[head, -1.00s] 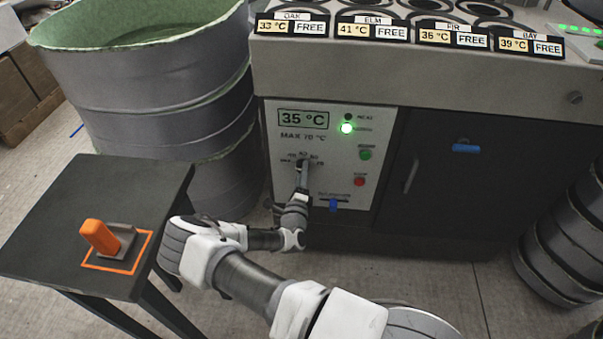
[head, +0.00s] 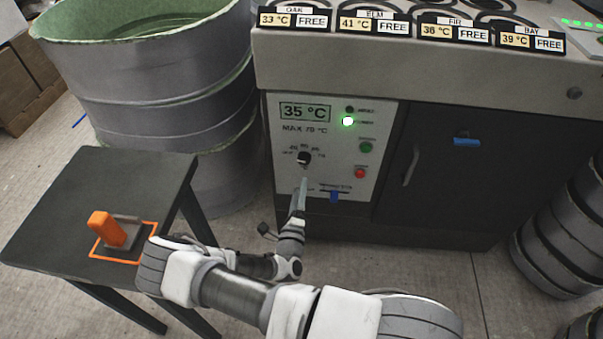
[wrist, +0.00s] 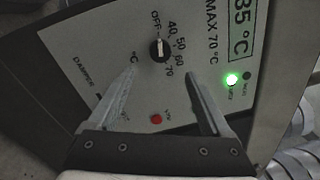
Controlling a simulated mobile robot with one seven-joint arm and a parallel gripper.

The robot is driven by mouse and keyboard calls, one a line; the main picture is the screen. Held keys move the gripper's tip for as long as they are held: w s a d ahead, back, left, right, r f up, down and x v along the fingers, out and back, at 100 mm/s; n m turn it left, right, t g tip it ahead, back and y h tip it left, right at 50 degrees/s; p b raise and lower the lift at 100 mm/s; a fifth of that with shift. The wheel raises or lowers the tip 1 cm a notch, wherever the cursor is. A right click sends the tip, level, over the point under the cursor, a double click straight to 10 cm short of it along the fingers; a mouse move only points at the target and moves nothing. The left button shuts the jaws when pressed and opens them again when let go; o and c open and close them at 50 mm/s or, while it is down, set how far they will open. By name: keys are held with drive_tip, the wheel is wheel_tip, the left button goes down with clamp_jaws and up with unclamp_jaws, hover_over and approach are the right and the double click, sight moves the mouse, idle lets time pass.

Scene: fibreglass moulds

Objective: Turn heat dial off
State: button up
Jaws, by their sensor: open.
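The heat dial (head: 304,158) is a small black knob with a white mark on the light control panel (head: 379,140). In the wrist view the dial (wrist: 159,50) is ringed by OFF, 40, 50, 60 and 70, and its white mark points roughly at OFF. My gripper (wrist: 161,72) is open and empty, its two fingers apart and both tips short of the dial. In the head view my gripper (head: 303,181) is just below and in front of the dial, apart from it. The display (head: 305,112) reads 35 °C, and a green lamp (head: 348,121) is lit.
A red button (head: 360,173), a green button (head: 366,147) and a blue damper slider (head: 334,196) sit near the dial. A dark side table (head: 60,215) with an orange-handled device (head: 106,229) stands left. Large grey drums (head: 150,80) stand behind it.

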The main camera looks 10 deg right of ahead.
drive_tip(key=v, duration=0.7)
drive_tip(key=shift+p, duration=0.3)
drive_tip(key=shift+r, duration=0.1)
drive_tip(key=s+d+r+m+g+h, duration=0.1)
drive_tip(key=s+d+r+m+g, duration=0.2)
drive_tip(key=r+m+g, duration=0.6)
drive_tip(key=s+d+r+m+g+h, duration=0.25)
drive_tip(key=r+m, duration=0.45)
drive_tip(key=m, duration=0.5)
drive_tip(key=s+d+r+m+g, duration=0.4)
drive_tip(key=r+m+g, duration=0.3)
drive_tip(key=r+m, duration=0.3)
drive_tip(key=s+a+r+m+t+y, duration=0.25)
drive_tip(key=s+r+m+y, duration=0.25)
drive_tip(key=r+m, duration=0.25)
drive_tip(key=s+a+r+m+t+y, duration=0.1)
drive_tip(key=s+r+m+t+y, duration=0.35)
drive_tip(key=r+m, duration=0.3)
wheel_tip(320, 180, up, 13)
drive_tip(key=p, duration=1.2)
drive_tip(key=shift+a+g, duration=0.3)
drive_tip(key=shift+g, duration=0.05)
